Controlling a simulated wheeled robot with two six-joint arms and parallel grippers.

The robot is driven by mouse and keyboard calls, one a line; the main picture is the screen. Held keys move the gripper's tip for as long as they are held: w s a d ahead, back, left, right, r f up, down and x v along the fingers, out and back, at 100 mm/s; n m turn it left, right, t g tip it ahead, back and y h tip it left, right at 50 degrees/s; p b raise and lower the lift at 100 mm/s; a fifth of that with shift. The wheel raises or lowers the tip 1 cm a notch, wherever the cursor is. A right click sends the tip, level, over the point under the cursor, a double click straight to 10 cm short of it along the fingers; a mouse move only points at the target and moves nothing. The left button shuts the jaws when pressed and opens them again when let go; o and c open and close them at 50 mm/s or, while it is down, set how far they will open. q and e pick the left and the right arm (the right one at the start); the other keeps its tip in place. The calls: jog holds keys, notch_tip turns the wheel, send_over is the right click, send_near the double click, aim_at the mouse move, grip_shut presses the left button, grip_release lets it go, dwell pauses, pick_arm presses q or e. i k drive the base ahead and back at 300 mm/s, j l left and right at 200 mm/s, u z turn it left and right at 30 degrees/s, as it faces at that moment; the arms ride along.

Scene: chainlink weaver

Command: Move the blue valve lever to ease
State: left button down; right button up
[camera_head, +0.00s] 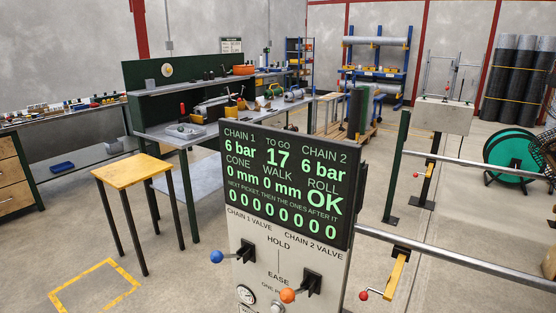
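The blue valve lever (217,257) is on the front of the control panel, under the label CHAIN 1 VALVE. Its blue ball is at the end of a short rod that reaches left and slightly down from a black mount (246,251). The panel face (262,260) carries the word HOLD higher up and EASE lower down. An orange-ball lever (288,296) is to the right, under CHAIN 2 VALVE, with its rod also reaching left and down. Neither of my grippers is in view.
The display (285,180) above reads 6 bar for both chains, 17 to go, and roll OK. Metal rails (450,256) with red-ball handles extend to the right. A wooden-topped stool (132,171) stands left. Floor left of the panel is mostly clear.

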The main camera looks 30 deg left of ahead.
aim_at(217, 256)
jog(key=i+j+u, duration=0.1)
jog(key=u, duration=1.25)
